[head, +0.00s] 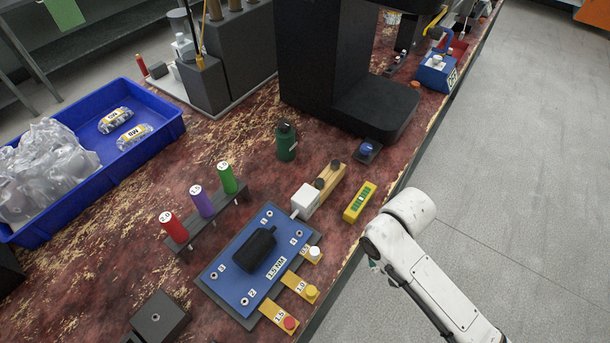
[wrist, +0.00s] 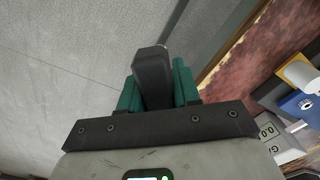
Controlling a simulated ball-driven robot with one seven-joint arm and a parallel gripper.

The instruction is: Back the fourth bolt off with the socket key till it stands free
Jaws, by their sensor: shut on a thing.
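A blue plate (head: 232,288) lies on the bench, with a bolt near each of its corners and a black block (head: 256,250) in its middle. The fourth bolt (head: 297,232) sits at the plate's right corner by the mark 4; how far it stands out is too small to tell. My gripper (wrist: 157,88) is shut on a dark bar, likely the socket key (wrist: 153,75), in the wrist view. The key's far end points away over grey floor. In the head view my white arm hangs right of the plate, over the bench edge, hiding most of the gripper.
Yellow tabs (head: 299,286) with coloured knobs line the plate's right side. A white block (head: 305,201) stands behind it. A rack (head: 209,226) holds red, purple and green cylinders. A blue crate (head: 172,128) is at left, a black machine (head: 322,60) behind. Floor (head: 520,170) is clear at right.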

